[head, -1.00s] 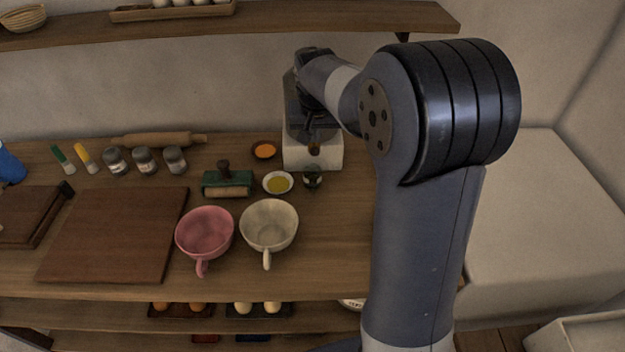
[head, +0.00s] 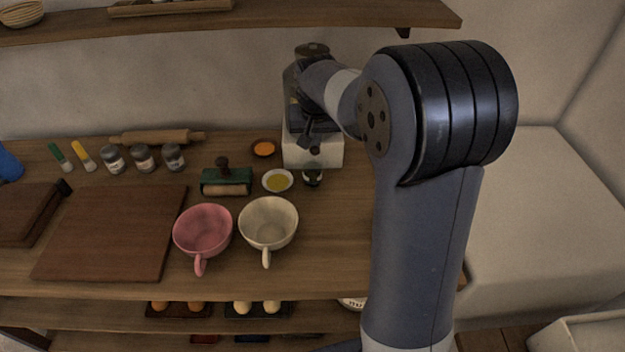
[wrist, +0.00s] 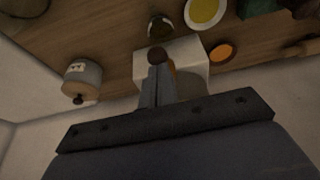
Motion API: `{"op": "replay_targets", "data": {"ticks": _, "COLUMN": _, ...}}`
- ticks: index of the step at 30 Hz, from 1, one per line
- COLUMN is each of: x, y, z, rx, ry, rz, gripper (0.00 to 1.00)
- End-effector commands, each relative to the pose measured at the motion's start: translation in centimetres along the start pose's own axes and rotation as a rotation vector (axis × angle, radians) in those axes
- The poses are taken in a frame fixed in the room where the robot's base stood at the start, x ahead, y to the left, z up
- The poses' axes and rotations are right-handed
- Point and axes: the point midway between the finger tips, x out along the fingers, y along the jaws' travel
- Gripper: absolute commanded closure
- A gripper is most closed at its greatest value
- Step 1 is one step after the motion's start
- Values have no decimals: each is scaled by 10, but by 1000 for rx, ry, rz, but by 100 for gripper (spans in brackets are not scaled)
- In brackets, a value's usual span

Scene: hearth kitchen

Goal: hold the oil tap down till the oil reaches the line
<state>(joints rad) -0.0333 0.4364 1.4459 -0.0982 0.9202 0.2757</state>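The oil dispenser has a white base (head: 328,152) and stands at the back of the counter against the wall. Its base also shows in the wrist view (wrist: 190,55). A round brown knob (wrist: 157,56), seemingly the tap, is just beyond my fingertips. My gripper (wrist: 157,72) looks shut, its fingers side by side and pointing at the knob; I cannot tell whether they touch it. In the head view my gripper (head: 307,138) is low in front of the dispenser. A small dark glass jar (wrist: 160,26) stands before the base. Its oil level and line cannot be made out.
A white dish of yellow oil (head: 278,181) and an orange dish (head: 263,149) are close on the left. A pink cup (head: 203,232) and a cream cup (head: 268,224) stand nearer. A lidded pot (wrist: 82,78) shows in the wrist view. A shelf (head: 230,22) hangs above.

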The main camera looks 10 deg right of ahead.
Motion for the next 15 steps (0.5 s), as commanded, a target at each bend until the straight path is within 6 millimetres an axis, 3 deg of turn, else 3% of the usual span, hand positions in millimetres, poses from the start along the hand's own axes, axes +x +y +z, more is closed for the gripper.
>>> {"op": "replay_targets", "data": {"ticks": 10, "x": 19, "y": 0, "z": 7, "rx": 0, "ry": 0, "rz": 0, "gripper": 100}}
{"op": "replay_targets", "data": {"ticks": 15, "x": 16, "y": 0, "z": 6, "rx": 0, "ry": 0, "rz": 0, "gripper": 100}}
